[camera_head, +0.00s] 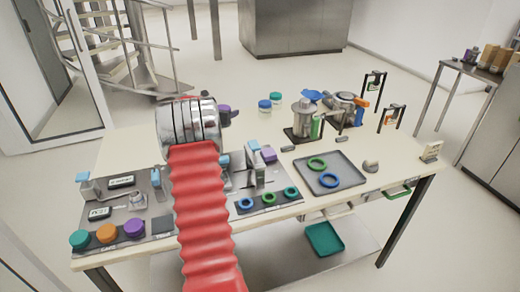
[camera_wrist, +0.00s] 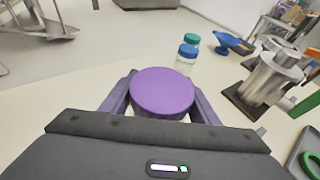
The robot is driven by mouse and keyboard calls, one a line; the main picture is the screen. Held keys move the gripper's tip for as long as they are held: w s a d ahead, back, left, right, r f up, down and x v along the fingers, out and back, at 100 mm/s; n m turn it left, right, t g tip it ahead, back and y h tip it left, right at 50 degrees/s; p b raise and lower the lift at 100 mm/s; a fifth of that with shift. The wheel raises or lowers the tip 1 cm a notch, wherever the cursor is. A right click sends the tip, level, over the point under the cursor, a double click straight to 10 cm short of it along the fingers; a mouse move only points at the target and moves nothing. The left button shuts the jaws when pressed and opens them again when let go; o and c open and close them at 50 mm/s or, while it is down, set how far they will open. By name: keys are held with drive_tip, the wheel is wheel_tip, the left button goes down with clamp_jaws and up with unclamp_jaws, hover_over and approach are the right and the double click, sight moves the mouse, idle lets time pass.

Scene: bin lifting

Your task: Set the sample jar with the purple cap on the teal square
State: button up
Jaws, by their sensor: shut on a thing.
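The sample jar with the purple cap (camera_wrist: 162,90) fills the middle of the wrist view, its body mostly hidden under the cap. My gripper (camera_wrist: 162,108) is shut on it, with one purple finger on each side. In the head view my gripper (camera_head: 226,114) is mostly hidden behind my silver wrist, over the far part of the table. I cannot tell whether the jar touches the table. I see no clear teal square on the tabletop. A teal tray-like piece (camera_head: 324,239) lies on the lower shelf.
Blue-capped (camera_head: 264,106) and green-capped jars (camera_head: 276,98) stand beyond my gripper to the right. A metal apparatus (camera_head: 304,118) stands right of them. A grey tray (camera_head: 329,184) holds green and blue rings. Instruments and coloured caps crowd the near left. The far-left tabletop looks clear.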

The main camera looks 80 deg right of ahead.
hover_over(228, 141)
drive_tip(key=shift+s+a+f, duration=0.1)
drive_tip(key=shift+s+f, duration=0.05)
drive_tip(key=shift+f, duration=2.9)
drive_tip(key=shift+f, duration=1.85)
drive_tip(key=shift+f, duration=0.1)
drive_tip(key=o, duration=1.3)
